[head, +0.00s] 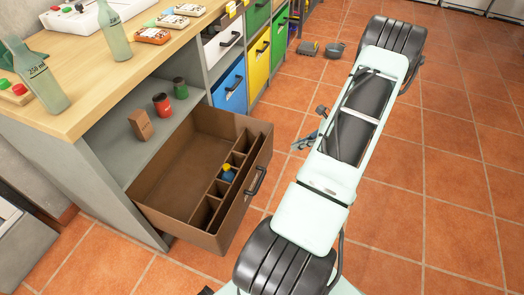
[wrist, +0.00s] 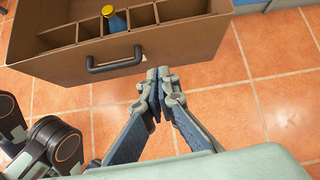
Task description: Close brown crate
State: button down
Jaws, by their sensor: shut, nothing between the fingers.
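The brown crate (head: 188,238) is pulled out like a drawer from the lower part of the workbench, with its open top showing. Its front has a black handle (head: 255,182) and, behind it, a row of small compartments; one holds a blue bottle with a yellow cap (head: 228,173). In the wrist view the crate's front (wrist: 185,48) and handle (wrist: 114,63) face me. My gripper (wrist: 157,75) is shut and empty, its tips just right of the handle and close to the crate front; I cannot tell whether they touch. In the head view my gripper (head: 299,144) shows partly behind my arm.
The wooden worktop (head: 120,75) carries glass bottles (head: 114,36) and small devices. Red and green jars (head: 162,104) and a brown block (head: 140,124) stand on the shelf above the crate. Blue (head: 230,88), yellow and green bins are alongside. Tiled floor is clear at right.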

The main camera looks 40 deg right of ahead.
jog(key=m, duration=0.1)
jog(key=b, duration=0.3)
send_near(261, 152)
jog(key=x, duration=0.5)
jog(key=shift+s+f, duration=0.25)
jog(key=shift+f, duration=0.25)
jog(key=shift+w+a, duration=0.15)
jog(key=shift+w, duration=0.25)
jog(key=w+a+b, duration=0.1)
jog(key=w+a, duration=0.4)
jog(key=w, duration=0.4)
jog(key=w+a+b, duration=0.1)
jog(key=w+a, duration=0.4)
jog(key=w, duration=0.5)
jog(key=w+a+b, duration=0.1)
jog(key=w+a, duration=0.4)
jog(key=w, duration=0.5)
jog(key=shift+s, duration=0.1)
